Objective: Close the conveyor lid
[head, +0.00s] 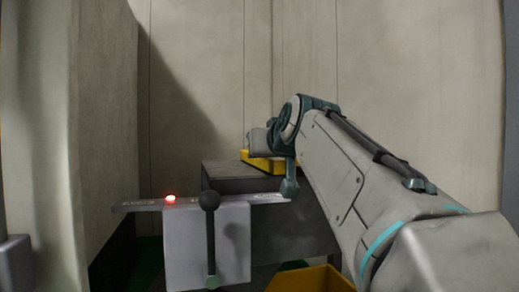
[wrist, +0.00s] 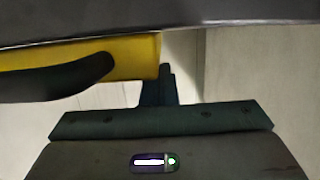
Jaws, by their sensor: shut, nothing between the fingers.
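A yellow part (head: 268,163) sits on top of a dark grey box-shaped housing (head: 225,180) in the head view; it looks like the conveyor lid, though I cannot be sure. In the wrist view a yellow part (wrist: 135,58) with a black handle-like bar (wrist: 60,82) shows at the upper left, under a dark grey edge. My gripper (wrist: 162,88) is shut and empty, close to the right end of this yellow part; I cannot tell if they touch. In the head view its fingers are hidden. How far the lid stands open is not clear.
A grey control box with a black-knobbed lever (head: 211,202) and a narrow shelf with a lit red button (head: 169,198) stand in front of the housing. A yellow bin (head: 312,280) is at the bottom. A tall pale panel (head: 105,110) stands left; a wall is behind.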

